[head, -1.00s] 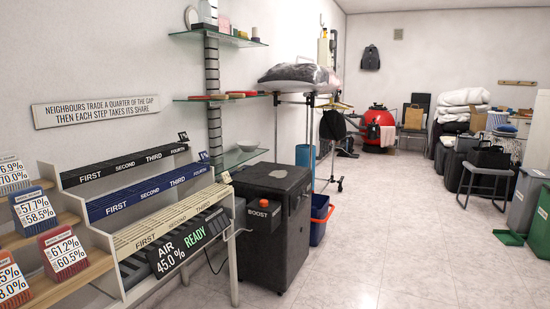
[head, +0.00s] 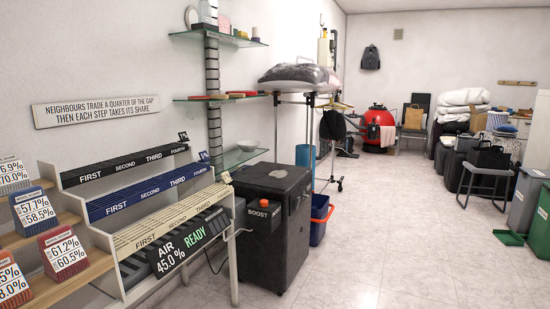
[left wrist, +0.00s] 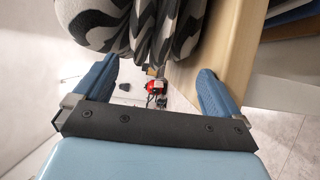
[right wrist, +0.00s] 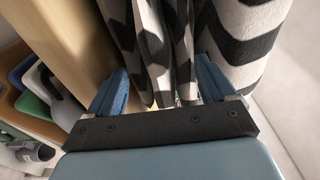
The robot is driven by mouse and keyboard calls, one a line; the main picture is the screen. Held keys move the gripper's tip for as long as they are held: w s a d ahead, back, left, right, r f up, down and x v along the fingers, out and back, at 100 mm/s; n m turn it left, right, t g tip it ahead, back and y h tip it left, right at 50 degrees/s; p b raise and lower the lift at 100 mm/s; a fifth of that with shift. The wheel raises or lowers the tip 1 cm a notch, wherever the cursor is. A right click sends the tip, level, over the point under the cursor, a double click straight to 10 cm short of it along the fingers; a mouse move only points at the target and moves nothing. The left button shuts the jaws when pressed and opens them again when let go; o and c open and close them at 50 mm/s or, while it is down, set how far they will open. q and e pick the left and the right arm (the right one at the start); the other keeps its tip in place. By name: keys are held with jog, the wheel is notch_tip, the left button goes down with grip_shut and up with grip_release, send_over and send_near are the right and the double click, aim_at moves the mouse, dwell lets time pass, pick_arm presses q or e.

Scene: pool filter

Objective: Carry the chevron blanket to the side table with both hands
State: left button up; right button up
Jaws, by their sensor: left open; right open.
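The chevron blanket, black with pale zigzags, shows in the left wrist view (left wrist: 120,25), its folds hanging down at the top beside a light wood panel. It also fills the upper right of the right wrist view (right wrist: 245,35). My left gripper (left wrist: 155,88) is open, with the lower folds just beyond and partly between its blue fingers. My right gripper (right wrist: 165,90) is open, with narrow folds between its fingers. I cannot tell whether the fingers touch the cloth. The head view shows neither gripper nor the blanket. I cannot identify the side table.
The light wood panel (left wrist: 215,50) stands close to my left gripper's right finger. Another wood surface (right wrist: 75,40) is left of my right gripper, near several coloured bins. In the head view, a dark cabinet (head: 272,225) and tiered display (head: 150,200) line the left; the central floor (head: 400,240) is clear.

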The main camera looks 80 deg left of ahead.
pick_arm(q)
jog(key=shift+f, duration=0.1)
jog(key=shift+c, duration=0.8)
pick_arm(e)
jog(key=o, duration=0.3)
jog(key=shift+c, duration=0.8)
pick_arm(q)
jog(key=shift+s, duration=0.1)
jog(key=v, duration=0.7)
jog(key=shift+s+d, duration=0.1)
jog(key=shift+s, duration=0.05)
pick_arm(e)
jog(key=v, duration=0.7)
jog(key=shift+s+d, duration=0.15)
jog(key=shift+d, duration=0.05)
dwell(1.0)
